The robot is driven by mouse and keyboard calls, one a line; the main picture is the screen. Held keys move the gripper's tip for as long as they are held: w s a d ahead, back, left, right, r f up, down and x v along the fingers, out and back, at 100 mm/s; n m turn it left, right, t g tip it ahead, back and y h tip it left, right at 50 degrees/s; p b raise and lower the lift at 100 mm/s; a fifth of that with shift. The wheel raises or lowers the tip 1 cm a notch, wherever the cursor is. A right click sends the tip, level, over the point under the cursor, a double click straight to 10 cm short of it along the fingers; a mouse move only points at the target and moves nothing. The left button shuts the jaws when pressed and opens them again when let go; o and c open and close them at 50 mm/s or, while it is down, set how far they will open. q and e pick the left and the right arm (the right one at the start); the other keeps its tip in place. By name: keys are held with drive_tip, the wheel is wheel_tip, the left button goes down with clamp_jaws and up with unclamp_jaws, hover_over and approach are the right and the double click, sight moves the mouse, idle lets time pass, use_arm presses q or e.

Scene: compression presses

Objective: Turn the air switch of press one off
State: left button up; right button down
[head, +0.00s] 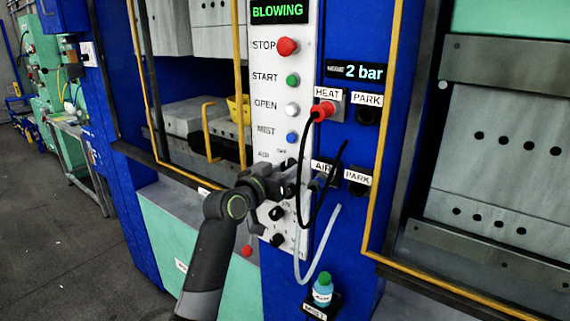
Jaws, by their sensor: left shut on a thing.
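The white control panel (267,105) of the press stands upright in the middle of the head view. Its green-lit display (278,11) reads BLOWING. The air switch sits on the panel by the small AIR and OFF lettering, and my gripper mostly hides it. My left gripper (290,180) reaches in from below left and is shut on the air switch against the panel. How far the switch is turned cannot be seen. Two black knobs (277,213) lie just below the gripper. My right gripper is not in view.
Right of the panel, a red connector (322,110) with a black cable sits at HEAT. An air connector (318,183) with a hose is close beside my gripper. A green-capped bottle (323,289) stands below. Yellow-framed press openings flank the panel.

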use_arm(q)
drive_tip(key=n+p, duration=0.2)
drive_tip(key=n, duration=0.1)
drive_tip(key=shift+r+n+p, duration=0.15)
drive_tip(key=shift+n+p, duration=0.2)
drive_tip(key=shift+n, duration=0.05)
drive_tip(key=shift+n+p, duration=1.3)
drive_tip(key=shift+n, duration=0.5)
drive_tip(key=shift+s, duration=0.1)
drive_tip(key=o, duration=1)
drive_tip(key=shift+b+v, duration=2)
drive_tip(key=shift+v, duration=6.7)
